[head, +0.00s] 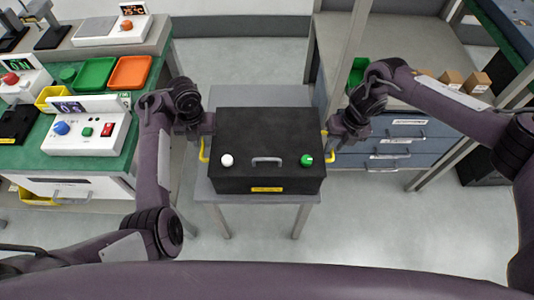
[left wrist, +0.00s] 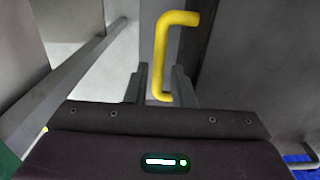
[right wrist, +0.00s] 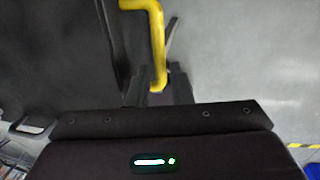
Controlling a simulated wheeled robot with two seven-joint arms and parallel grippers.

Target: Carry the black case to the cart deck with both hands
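The black case (head: 268,140) sits on a grey-topped stand (head: 260,203) in the middle of the head view. It looks level. It has a white knob, a green knob and a grey front handle on its top, and a yellow handle on each side. My left gripper (head: 207,133) is at the left yellow handle (left wrist: 161,75), which stands between its open fingers (left wrist: 161,82). My right gripper (head: 328,136) is at the right yellow handle (right wrist: 157,60), also between its fingers (right wrist: 158,80), which look open with little gap. Contact with either handle is hard to see.
A green-topped bench (head: 85,163) with instruments and coloured trays stands on the left. A grey bench with blue drawers (head: 385,160), small boxes and a green bin (head: 357,73) is close on the right. Open floor (head: 340,235) lies in front of the stand.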

